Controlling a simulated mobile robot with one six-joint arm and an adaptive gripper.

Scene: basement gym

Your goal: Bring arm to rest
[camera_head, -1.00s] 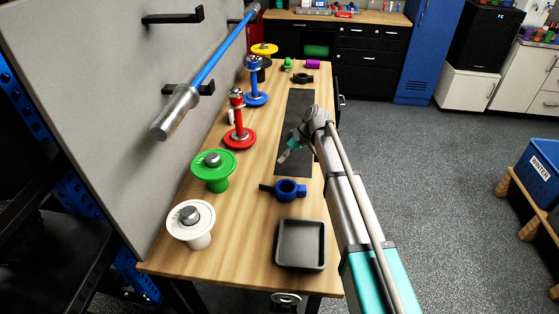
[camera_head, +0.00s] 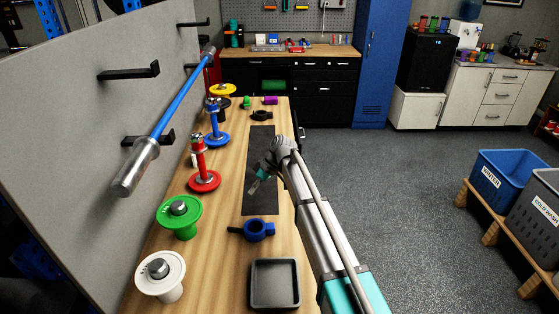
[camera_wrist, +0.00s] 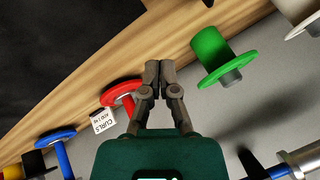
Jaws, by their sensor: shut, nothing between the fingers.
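My arm reaches out over the right side of the wooden bench (camera_head: 215,285) in the head view, bent at its far joint. My gripper (camera_head: 253,188) hangs above the black mat (camera_head: 260,204), pointing down and left. In the wrist view my gripper (camera_wrist: 160,66) has its two dark fingertips together with nothing between them. Beyond the fingers are a red plate holder (camera_wrist: 122,97), a green one (camera_wrist: 215,57) and a small label reading "CURLS" (camera_wrist: 103,122). The gripper appears apart from all of them.
White (camera_head: 161,273), green (camera_head: 180,216), red (camera_head: 203,180) and blue (camera_head: 216,138) plate holders line the bench's left side. A blue collar (camera_head: 258,230) and black tray (camera_head: 275,284) lie near my arm. A blue bar (camera_head: 177,95) hangs on the wall.

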